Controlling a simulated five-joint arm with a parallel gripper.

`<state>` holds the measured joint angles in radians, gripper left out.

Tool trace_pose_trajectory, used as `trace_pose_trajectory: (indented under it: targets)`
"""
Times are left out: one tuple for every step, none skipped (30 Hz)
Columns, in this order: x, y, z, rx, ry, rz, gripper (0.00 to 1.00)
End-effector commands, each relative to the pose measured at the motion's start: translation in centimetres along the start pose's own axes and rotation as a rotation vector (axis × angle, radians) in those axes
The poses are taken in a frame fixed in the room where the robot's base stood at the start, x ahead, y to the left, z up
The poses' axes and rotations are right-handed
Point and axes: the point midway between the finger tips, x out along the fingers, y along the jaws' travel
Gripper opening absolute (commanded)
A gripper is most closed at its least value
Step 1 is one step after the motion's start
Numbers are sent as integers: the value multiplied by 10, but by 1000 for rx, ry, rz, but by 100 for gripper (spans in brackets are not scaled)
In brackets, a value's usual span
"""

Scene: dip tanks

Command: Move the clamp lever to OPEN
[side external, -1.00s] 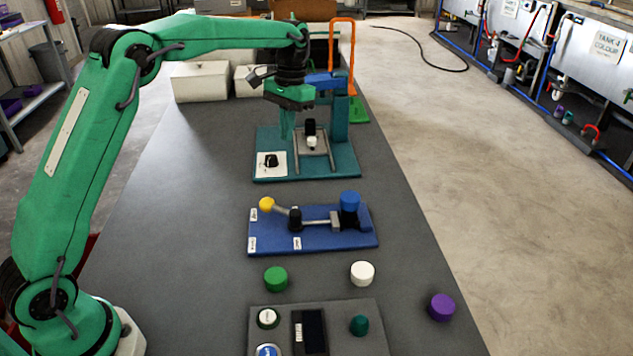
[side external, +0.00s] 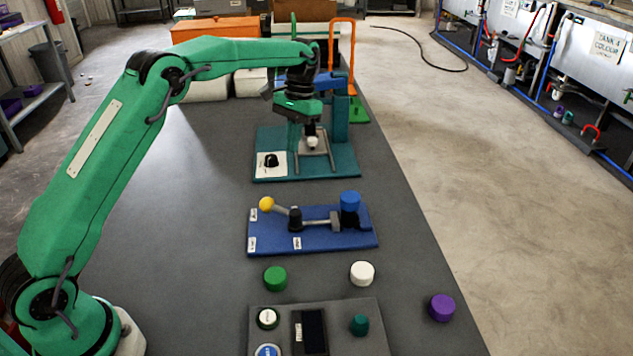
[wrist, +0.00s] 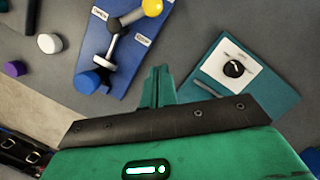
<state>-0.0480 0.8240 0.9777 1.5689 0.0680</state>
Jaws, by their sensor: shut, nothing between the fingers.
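The clamp lever (side external: 281,209) has a yellow ball knob (side external: 266,205) and a dark pivot on a blue base plate (side external: 340,239). Its knob end points left and slightly away, beside the far-left label; the label words are too small to read surely. A metal bar runs right from the pivot to a blue cylinder (side external: 349,201). In the wrist view the yellow knob (wrist: 152,8) is at the top edge, partly cut off. My gripper (wrist: 158,84) is shut and empty, pointing down above the teal fixture behind the blue plate, apart from the lever.
The teal fixture (side external: 345,166) carries a black dial on a white plate (side external: 271,164). An orange frame (side external: 343,50) stands behind. Green (side external: 276,278), white (side external: 362,273) and purple (side external: 442,307) cylinders and a grey panel (side external: 265,337) are nearer. The left tabletop is clear.

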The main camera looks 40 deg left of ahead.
Motion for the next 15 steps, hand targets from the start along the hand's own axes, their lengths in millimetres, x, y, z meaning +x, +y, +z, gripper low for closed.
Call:
trace_pose_trajectory:
  targets:
    - [2, 0, 0, 0, -1, 0, 0]
    - [3, 0, 0, 0, -1, 0, 0]
    - [5, 0, 0, 0, -2, 0, 0]
    - [7, 0, 0, 0, -3, 0, 0]
    - [9, 0, 0, 0, -3, 0, 0]
    - [12, 0, 0, 0, -2, 0, 0]
    - [15, 0, 0, 0, -2, 0, 0]
    - [18, 0, 1, 0, -3, 0, 0]
    - [22, 0, 1, 0, -3, 0, 0]
    - [26, 0, 1, 0, -3, 0, 0]
    - [30, 0, 1, 0, -4, 0, 0]
    - [36, 0, 1, 0, -3, 0, 0]
    - [40, -1, 1, 0, -4, 1, 0]
    - [45, -1, 1, 0, -4, 1, 0]
    - [51, -1, 1, 0, -4, 1, 0]
